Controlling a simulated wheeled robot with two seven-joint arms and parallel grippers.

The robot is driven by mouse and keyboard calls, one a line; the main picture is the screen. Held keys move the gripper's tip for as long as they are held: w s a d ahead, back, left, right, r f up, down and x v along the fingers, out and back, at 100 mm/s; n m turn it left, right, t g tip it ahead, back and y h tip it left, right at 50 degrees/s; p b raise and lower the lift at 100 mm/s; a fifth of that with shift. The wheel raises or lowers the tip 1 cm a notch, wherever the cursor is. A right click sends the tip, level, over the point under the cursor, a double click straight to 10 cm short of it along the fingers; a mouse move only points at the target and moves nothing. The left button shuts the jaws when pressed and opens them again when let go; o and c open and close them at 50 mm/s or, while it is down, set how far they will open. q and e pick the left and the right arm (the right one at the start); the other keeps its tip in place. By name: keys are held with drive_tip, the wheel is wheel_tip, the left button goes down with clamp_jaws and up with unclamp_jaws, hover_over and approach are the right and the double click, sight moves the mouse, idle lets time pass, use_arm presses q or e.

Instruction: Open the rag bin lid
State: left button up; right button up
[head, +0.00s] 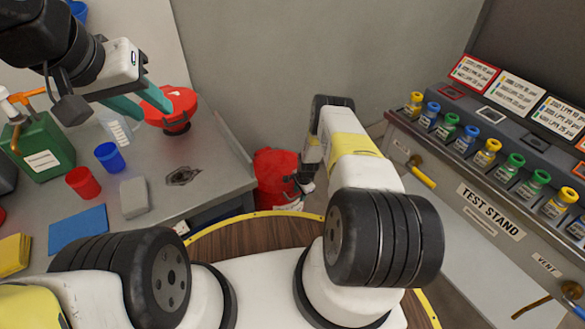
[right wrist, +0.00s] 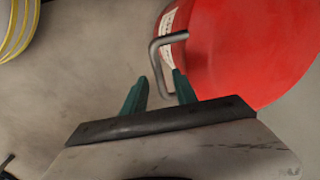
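The red rag bin (head: 274,172) stands on the floor beyond the round wooden edge, partly hidden by my right arm; whether its lid is raised is hard to tell. In the right wrist view its red body (right wrist: 245,50) fills the upper right, with a white label and a bent grey metal handle (right wrist: 154,62). My right gripper (right wrist: 160,90) is open, its teal fingers apart, with the handle's lower end between or just in front of them; contact is unclear. My left gripper (head: 157,112) is open and empty, over the left bench near a red funnel-like dish (head: 183,106).
The left bench (head: 215,165) holds a green can (head: 42,147), blue cup (head: 109,156), red cup (head: 82,182) and grey block (head: 133,197). A test stand (head: 480,205) with several coloured caps stands at right.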

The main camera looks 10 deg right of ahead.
clamp_jaws()
idle(1.3)
